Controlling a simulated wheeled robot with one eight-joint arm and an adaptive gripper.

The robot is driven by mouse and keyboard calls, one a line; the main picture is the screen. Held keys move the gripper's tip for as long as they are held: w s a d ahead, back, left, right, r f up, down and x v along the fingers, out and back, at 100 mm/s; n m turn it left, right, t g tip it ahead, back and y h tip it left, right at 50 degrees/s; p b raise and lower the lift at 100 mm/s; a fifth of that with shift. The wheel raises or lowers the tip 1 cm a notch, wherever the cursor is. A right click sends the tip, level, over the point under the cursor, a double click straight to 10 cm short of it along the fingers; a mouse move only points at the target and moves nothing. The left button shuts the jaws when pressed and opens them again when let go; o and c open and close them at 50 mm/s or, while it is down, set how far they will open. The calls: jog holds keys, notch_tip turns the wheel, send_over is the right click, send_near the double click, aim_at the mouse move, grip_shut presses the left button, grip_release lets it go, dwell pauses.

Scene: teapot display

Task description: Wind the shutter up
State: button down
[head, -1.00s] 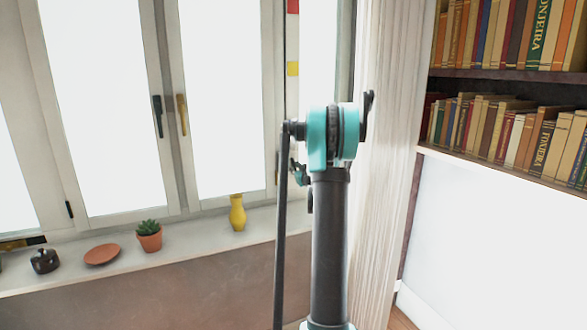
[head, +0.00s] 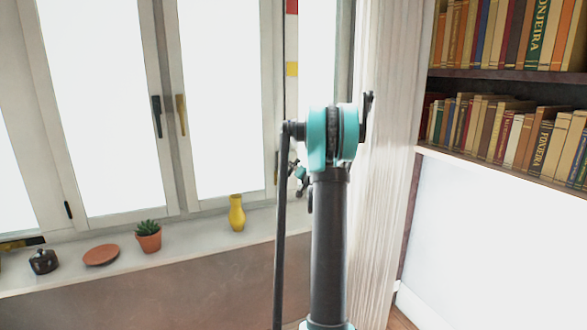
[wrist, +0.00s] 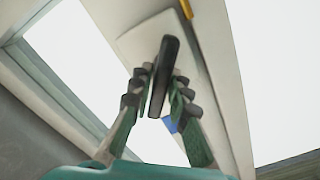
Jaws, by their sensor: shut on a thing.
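In the wrist view, a dark, narrow handle (wrist: 167,58) stands out from a white plate (wrist: 135,42) on the pale window frame. My gripper (wrist: 163,80) is shut on this handle, with one finger on each side of it. In the head view my gripper (head: 300,174) shows small, beside the frame on the right of the window. My own arm partly hides it there, and the handle cannot be made out. The shutter itself cannot be made out; the window panes (head: 100,100) look bright white.
The sill (head: 190,233) bears a yellow vase (head: 237,213), a potted plant (head: 149,238), a terracotta dish (head: 101,255) and a dark pot (head: 43,262). A pale curtain (head: 378,180) hangs right of my arm. Bookshelves (head: 505,80) stand at the right.

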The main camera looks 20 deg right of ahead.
jog(key=m, duration=0.5)
jog(key=shift+d+f+m, duration=0.1)
jog(key=shift+f+m, duration=0.05)
jog(key=shift+m, duration=0.15)
jog(key=m, duration=0.4)
jog(key=shift+f, duration=0.1)
jog(key=m, duration=0.6)
jog(key=shift+f, duration=0.1)
jog(key=shift+m, duration=2.2)
jog(key=c, duration=1.5)
grip_release()
jog(key=s, duration=1.2)
jog(key=shift+d, duration=0.15)
